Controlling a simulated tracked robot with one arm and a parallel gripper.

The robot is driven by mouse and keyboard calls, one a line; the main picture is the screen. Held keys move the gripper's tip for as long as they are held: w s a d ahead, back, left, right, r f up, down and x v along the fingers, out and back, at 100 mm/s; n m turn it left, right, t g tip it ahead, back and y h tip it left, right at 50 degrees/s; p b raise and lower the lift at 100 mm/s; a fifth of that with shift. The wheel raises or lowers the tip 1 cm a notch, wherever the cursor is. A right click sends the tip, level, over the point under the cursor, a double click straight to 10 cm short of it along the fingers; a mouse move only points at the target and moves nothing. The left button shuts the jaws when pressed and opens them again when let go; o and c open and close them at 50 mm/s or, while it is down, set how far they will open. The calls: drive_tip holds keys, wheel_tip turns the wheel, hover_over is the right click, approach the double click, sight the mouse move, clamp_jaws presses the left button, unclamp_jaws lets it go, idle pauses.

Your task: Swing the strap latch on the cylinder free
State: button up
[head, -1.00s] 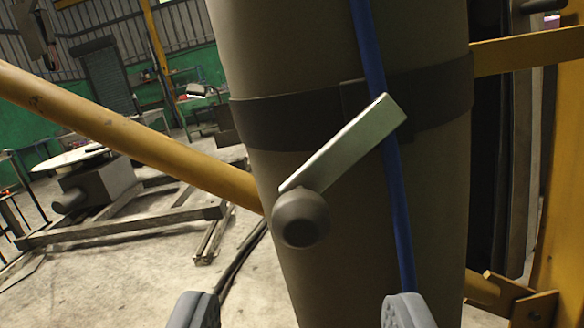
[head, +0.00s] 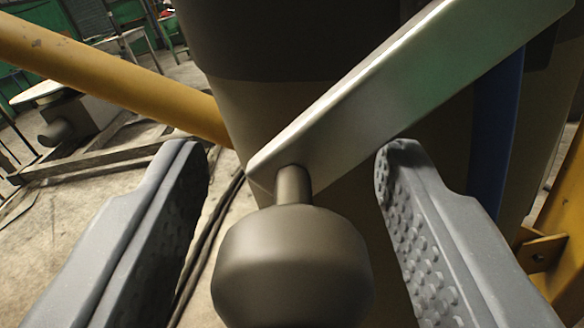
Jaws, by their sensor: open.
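The latch is a flat silver lever (head: 400,90) slanting from lower left to upper right across the cylinder (head: 235,120). A dark round knob (head: 292,265) on a short stem sticks out toward me from the lever's lower end. The dark strap (head: 275,40) around the cylinder shows behind the lever at the top. My gripper (head: 290,165) is open, with one grey finger on each side of the knob. I see a gap between the knob and each finger. The lever's upper end nearly reaches the top right of the view.
A blue hose or strip (head: 497,130) runs down the cylinder behind the lever. A yellow bar (head: 110,80) crosses at the left, and a yellow frame (head: 560,210) stands at the right. Workshop floor and metal stands lie behind at the left.

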clamp_jaws()
drive_tip(key=shift+r, duration=0.1)
drive_tip(key=shift+a, duration=0.1)
drive_tip(key=m+b, duration=0.1)
drive_tip(key=r+m+b, duration=0.1)
drive_tip(key=shift+w+a+r+m, duration=0.1)
drive_tip(key=shift+a+r+m, duration=0.1)
drive_tip(key=shift+a+m, duration=0.15)
drive_tip(key=shift+w+r+m+b, duration=0.1)
drive_tip(key=shift+r+m+b, duration=0.65)
drive_tip(key=shift+m, duration=0.3)
drive_tip(key=shift+r, duration=0.1)
unclamp_jaws()
